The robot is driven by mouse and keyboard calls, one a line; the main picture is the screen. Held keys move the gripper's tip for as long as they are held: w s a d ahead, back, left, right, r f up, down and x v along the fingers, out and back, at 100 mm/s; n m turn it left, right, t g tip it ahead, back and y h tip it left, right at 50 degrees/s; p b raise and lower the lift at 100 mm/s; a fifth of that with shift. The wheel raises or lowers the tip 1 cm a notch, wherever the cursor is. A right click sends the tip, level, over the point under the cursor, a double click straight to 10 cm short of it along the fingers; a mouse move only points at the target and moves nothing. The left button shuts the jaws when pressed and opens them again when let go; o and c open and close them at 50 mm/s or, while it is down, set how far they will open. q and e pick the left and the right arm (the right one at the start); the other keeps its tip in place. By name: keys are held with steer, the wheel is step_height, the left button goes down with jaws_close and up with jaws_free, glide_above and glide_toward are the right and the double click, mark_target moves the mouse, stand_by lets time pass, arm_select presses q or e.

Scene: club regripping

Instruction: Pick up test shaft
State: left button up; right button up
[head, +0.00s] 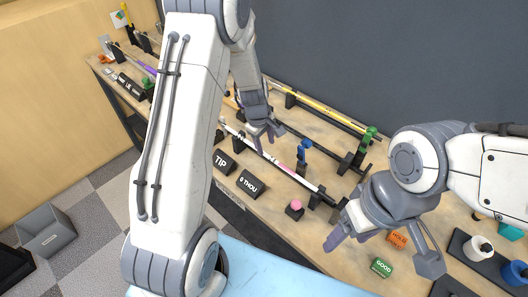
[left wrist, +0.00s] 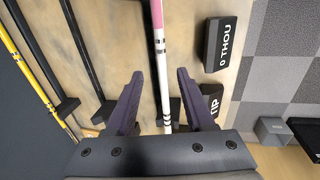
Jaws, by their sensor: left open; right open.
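The test shaft appears to be the white shaft with a pink band (head: 284,169), lying on black stands along the bench; my arm hides part of it. It also shows in the left wrist view (left wrist: 163,75), running between the two fingers. My left gripper (head: 268,139) is open over this shaft; in the left wrist view its fingers (left wrist: 163,100) are on either side of the shaft and apart from it. How far above it they are I cannot tell. My right gripper (head: 384,250) is open and empty over the bench at the right.
A black shaft (head: 316,146) and a yellow shaft (head: 330,115) lie behind. A blue clamp (head: 303,150) and a green clamp (head: 366,140) stand nearby. TIP (head: 224,161) and 0 THOU (head: 251,184) blocks, a pink-topped block (head: 295,205) and a green GOOD block (head: 381,268) are in front.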

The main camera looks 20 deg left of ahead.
mark_target(267, 155)
arm_select(q)
steer(key=f, duration=0.5)
steer(key=shift+w+d+p, duration=0.1)
steer(key=shift+w+p, duration=0.2)
steer(key=shift+p, duration=0.05)
jaws_close()
stand_by(1.0)
